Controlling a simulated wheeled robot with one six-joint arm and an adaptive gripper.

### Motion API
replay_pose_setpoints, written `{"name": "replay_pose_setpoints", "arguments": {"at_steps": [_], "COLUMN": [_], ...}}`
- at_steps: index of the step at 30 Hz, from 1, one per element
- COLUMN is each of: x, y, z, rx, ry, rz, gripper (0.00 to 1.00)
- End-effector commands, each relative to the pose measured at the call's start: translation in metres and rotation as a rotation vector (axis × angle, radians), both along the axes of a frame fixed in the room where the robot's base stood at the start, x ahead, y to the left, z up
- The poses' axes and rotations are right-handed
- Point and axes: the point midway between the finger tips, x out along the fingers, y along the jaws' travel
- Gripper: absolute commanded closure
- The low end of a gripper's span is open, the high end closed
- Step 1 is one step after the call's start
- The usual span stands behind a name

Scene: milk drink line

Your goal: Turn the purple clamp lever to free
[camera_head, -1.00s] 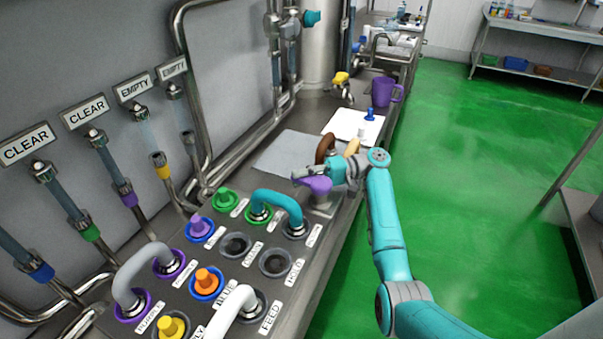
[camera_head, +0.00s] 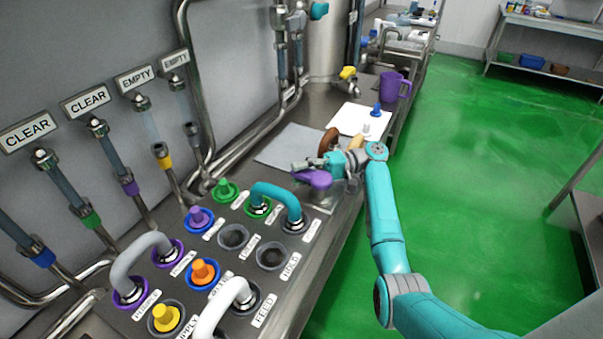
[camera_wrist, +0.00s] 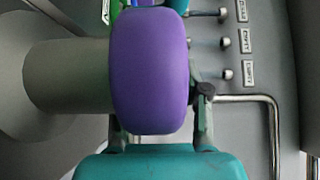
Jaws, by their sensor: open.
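The purple clamp lever (camera_head: 314,179) sits at the far right end of the steel panel. In the wrist view its broad rounded purple handle (camera_wrist: 148,70) fills the upper middle. My gripper (camera_head: 306,166) is right at the lever, with its jaws open. A grey cylindrical part (camera_wrist: 65,75) lies left of the handle.
A teal hose loop (camera_head: 277,192) and a green plug (camera_head: 225,190) stand close to the lever on the panel. A brown curved object (camera_head: 328,141), white mat (camera_head: 352,121) and purple mug (camera_head: 394,86) are behind. The green floor (camera_head: 470,170) at right is clear.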

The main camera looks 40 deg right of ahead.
Motion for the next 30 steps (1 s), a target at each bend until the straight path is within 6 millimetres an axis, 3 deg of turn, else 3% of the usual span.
{"name": "replay_pose_setpoints", "arguments": {"at_steps": [8,21,30], "x": [-0.002,-0.020,-0.022], "y": [-0.007,-0.065,-0.072], "z": [0.001,0.000,0.000], "rx": [0.000,0.000,0.000], "ry": [0.000,0.001,0.000], "rz": [-0.003,-0.002,0.000], "gripper": [0.54,0.54,0.54]}}
